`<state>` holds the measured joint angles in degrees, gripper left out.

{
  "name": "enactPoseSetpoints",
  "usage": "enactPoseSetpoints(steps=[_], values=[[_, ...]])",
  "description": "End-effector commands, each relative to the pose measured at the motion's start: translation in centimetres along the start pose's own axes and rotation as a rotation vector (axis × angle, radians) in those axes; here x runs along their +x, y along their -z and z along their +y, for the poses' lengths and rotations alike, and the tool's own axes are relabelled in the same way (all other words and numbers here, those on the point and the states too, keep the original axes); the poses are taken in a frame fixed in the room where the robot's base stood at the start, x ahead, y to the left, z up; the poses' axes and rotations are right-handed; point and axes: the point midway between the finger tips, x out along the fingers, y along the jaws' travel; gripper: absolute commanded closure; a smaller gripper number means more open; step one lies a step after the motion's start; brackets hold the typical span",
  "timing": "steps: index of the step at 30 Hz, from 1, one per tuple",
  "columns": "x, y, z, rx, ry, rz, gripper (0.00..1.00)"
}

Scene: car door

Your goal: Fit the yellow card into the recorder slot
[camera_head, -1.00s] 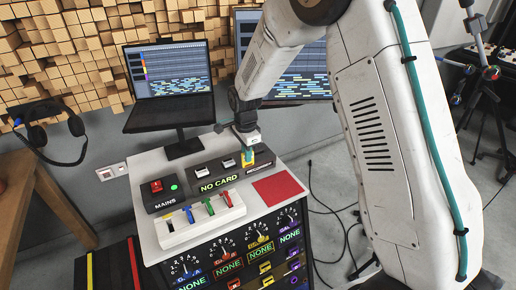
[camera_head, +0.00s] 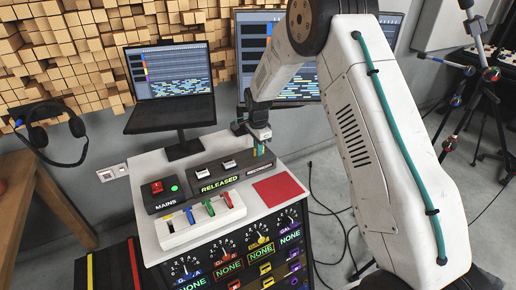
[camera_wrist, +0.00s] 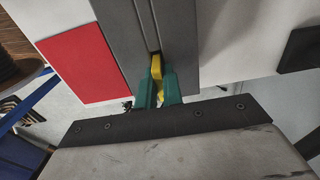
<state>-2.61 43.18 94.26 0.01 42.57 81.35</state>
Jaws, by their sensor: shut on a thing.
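The yellow card (camera_wrist: 157,66) shows between the green fingertips of my gripper (camera_wrist: 158,88) in the wrist view. My gripper is shut on it. The card's far end is at the near end of the narrow dark slot in the grey recorder (camera_wrist: 180,40); how deep it sits I cannot tell. In the head view my gripper (camera_head: 259,150) is at the back right end of the dark recorder box (camera_head: 235,182), whose display reads RELEASED. The card is not clearly visible there.
A red square (camera_head: 278,188) lies on the white top (camera_head: 250,205), right of the recorder. A MAINS box (camera_head: 162,195) with a red switch and a white block (camera_head: 200,222) with coloured levers stand to the left and in front. A laptop (camera_head: 170,85) stands behind.

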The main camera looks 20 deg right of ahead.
Motion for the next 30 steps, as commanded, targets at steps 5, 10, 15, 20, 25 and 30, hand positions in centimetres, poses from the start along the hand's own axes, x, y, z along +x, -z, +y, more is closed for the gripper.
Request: enactPoseSetpoints(steps=[5,10,15,20,25,30], values=[[-0.1,0.0,0.0,0.0,0.0,0.0,0.7],[-0.1,0.0,0.0,0.0,0.0,0.0,0.7],[-0.7,0.0,-0.1,0.0,0.002,0.001,0.7],[-3.3,0.0,-0.1,0.0,0.005,0.001,0.7],[-7.1,0.0,-0.1,0.0,0.005,0.001,0.7],[-10.1,0.0,-0.1,0.0,0.003,0.001,0.7]])
